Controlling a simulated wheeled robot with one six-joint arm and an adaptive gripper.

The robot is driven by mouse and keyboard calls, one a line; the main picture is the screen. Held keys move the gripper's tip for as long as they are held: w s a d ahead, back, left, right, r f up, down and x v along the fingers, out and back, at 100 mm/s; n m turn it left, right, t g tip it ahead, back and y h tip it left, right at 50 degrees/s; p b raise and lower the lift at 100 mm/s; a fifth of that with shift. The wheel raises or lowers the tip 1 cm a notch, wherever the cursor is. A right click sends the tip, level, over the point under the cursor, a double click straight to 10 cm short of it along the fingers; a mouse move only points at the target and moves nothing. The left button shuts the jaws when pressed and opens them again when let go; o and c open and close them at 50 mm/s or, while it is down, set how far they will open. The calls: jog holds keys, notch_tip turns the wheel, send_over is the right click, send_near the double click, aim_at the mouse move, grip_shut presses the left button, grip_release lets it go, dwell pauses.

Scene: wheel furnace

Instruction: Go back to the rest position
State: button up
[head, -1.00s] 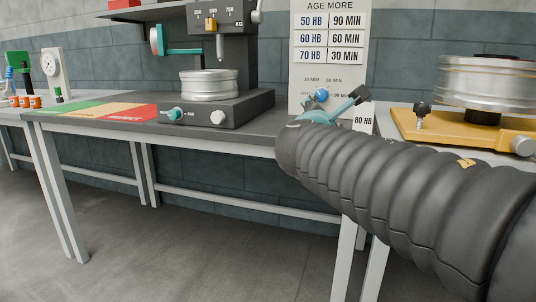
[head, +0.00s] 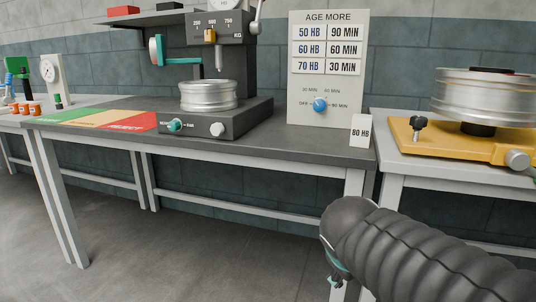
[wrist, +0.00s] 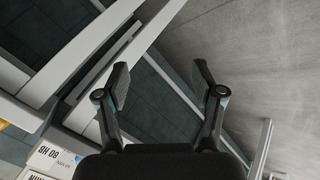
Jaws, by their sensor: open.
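My gripper (wrist: 161,85) is open and empty in the wrist view, its two fingers spread over floor and table legs. In the head view my arm comes in from the lower right, below the table's front edge, and the fingers are mostly hidden behind it. The AGE MORE panel (head: 327,65) stands on the dark table with its blue knob (head: 320,105), clear of my gripper. The 80 HB card (head: 361,131) stands at the table's right corner and also shows at the lower left of the wrist view (wrist: 52,160).
The hardness tester (head: 216,123) holds a silver wheel part (head: 208,96) on the dark table (head: 300,138). A yellow fixture (head: 450,143) with a wheel (head: 485,95) sits on the right-hand table. Green, yellow and red zones (head: 95,118) lie left. Open floor (head: 190,250) lies in front.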

jog(key=s+r+m+g+y+p, duration=0.1)
jog(key=s+m+p, duration=0.5)
jog(key=s, duration=0.6)
jog(key=shift+r+m+y, duration=0.4)
jog(key=shift+r+y, duration=0.3)
jog(key=shift+y, duration=0.4)
